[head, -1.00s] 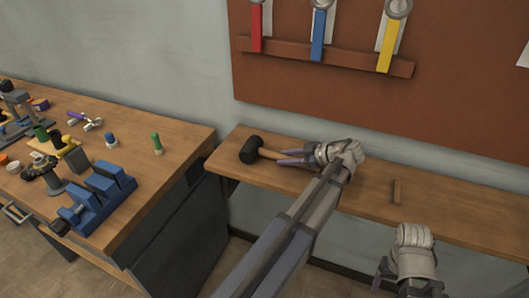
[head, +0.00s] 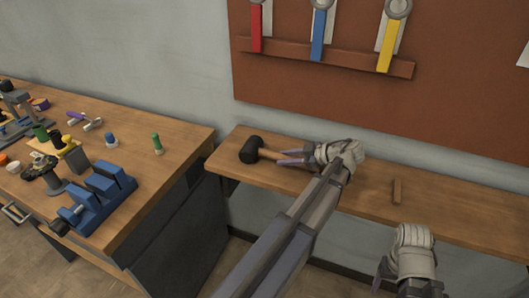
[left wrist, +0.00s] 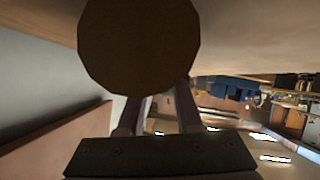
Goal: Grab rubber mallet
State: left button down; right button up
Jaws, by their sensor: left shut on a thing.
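The rubber mallet, with a black head (head: 251,149) and a light wooden handle (head: 269,154), lies on the narrow wooden bench below the pegboard. My left gripper (head: 284,157) reaches in from the right and is shut on the handle, with the mallet head beyond the fingertips. The fingertips are hidden there. My right gripper (head: 390,278) hangs low in front of the bench; its jaws are not clear.
A small wooden block (head: 397,192) stands on the bench to the right. A workbench (head: 150,185) with a blue vise (head: 100,197) and several small tools is on the left. Red, blue and yellow-handled tools hang on the brown board (head: 300,80) above.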

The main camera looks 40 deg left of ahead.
aim_at(287, 156)
pick_arm(q)
notch_tip(287, 156, up, 10)
jog(key=p, duration=1)
